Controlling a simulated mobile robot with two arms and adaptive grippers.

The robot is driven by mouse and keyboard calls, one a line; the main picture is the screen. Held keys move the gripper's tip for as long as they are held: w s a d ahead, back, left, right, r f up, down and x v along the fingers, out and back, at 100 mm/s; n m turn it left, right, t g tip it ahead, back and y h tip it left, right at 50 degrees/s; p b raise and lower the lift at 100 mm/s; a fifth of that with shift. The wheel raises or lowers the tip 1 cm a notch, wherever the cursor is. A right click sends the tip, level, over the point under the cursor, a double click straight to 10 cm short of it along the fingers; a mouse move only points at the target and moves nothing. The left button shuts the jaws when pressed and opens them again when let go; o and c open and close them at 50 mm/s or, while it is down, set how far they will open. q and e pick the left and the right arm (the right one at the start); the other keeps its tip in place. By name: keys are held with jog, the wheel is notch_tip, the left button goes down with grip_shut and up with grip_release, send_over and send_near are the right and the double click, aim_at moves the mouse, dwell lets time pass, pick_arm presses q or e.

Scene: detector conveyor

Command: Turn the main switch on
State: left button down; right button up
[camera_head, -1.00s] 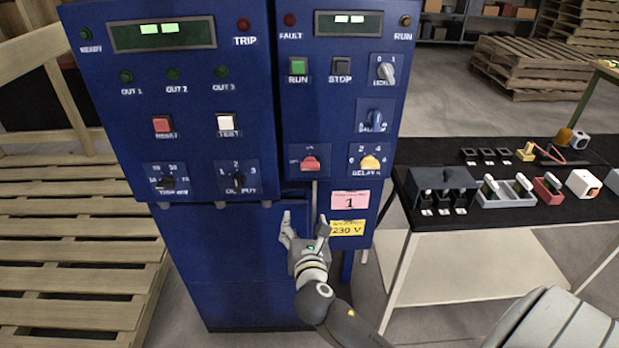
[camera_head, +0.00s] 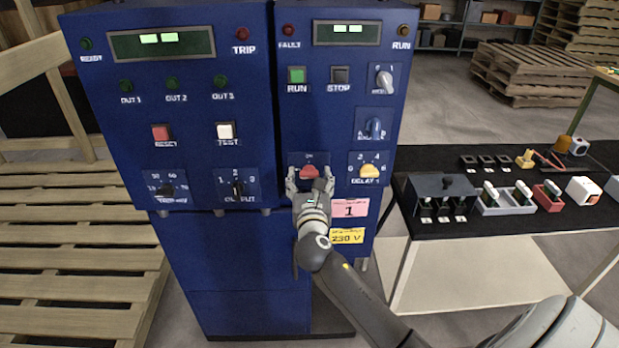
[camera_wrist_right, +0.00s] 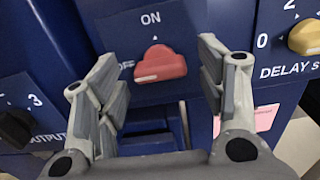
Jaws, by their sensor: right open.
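The main switch is a red rotary knob (camera_head: 310,171) low on the right blue cabinet. In the right wrist view the red knob (camera_wrist_right: 160,64) lies between my fingers. ON is printed above it and OFF at its left, partly covered by a finger. The knob lies roughly sideways, its white mark at the left end, towards OFF. My right gripper (camera_head: 310,183) is open, with one finger on each side of the knob. Gaps show between the knob and both fingers in the right wrist view. My left gripper is not in view.
A yellow delay knob (camera_head: 370,171) is close to the right of the switch. A black output knob (camera_head: 237,188) is to the left. Pink (camera_head: 349,208) and yellow (camera_head: 346,236) labels are below. A black-topped table (camera_head: 480,224) with small devices stands at the right.

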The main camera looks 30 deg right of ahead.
jog(key=shift+w+d, duration=0.15)
jog(key=shift+w, duration=0.15)
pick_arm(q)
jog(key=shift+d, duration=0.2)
pick_arm(e)
jog(key=c, duration=1)
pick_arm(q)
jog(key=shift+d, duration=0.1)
